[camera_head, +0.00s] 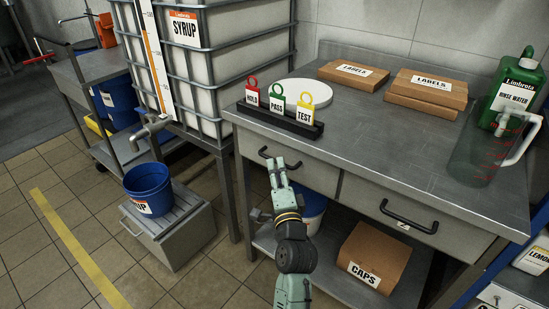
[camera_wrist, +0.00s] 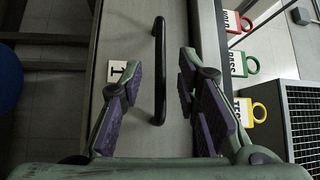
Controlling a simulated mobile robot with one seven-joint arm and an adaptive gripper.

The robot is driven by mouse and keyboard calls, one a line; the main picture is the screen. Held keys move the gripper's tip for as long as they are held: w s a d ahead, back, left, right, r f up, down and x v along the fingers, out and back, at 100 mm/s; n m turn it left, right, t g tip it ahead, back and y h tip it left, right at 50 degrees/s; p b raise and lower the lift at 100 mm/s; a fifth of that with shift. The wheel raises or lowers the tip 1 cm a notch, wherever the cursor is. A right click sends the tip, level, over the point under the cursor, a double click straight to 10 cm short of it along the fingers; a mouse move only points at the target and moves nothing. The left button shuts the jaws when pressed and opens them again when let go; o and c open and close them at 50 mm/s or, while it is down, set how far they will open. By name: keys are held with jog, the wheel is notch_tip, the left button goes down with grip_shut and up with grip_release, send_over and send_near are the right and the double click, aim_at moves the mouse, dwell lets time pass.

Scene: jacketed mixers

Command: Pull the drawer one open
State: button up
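Drawer one (camera_head: 312,176) is the left of two drawers under the steel worktop, and its front looks flush with the table. Its black bar handle (camera_head: 265,153) is partly hidden behind my gripper (camera_head: 277,166) in the head view. In the wrist view the drawer front carries a white "1" label (camera_wrist: 121,71), and the black handle (camera_wrist: 159,45) runs up the middle. My gripper (camera_wrist: 160,72) is open, with one finger on each side of the handle. I see gaps between the handle and both fingers.
The second drawer's handle (camera_head: 408,216) is to the right. On the worktop (camera_head: 365,135) stand a tag rack (camera_head: 280,119), cartons (camera_head: 425,92) and a clear jug (camera_head: 480,150). A caps box (camera_head: 381,255) sits on the shelf below. A syrup bucket (camera_head: 149,187) stands left.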

aim_at(275, 161)
jog(key=shift+p+x, duration=0.35)
jog(key=shift+x, duration=1.8)
grip_shut()
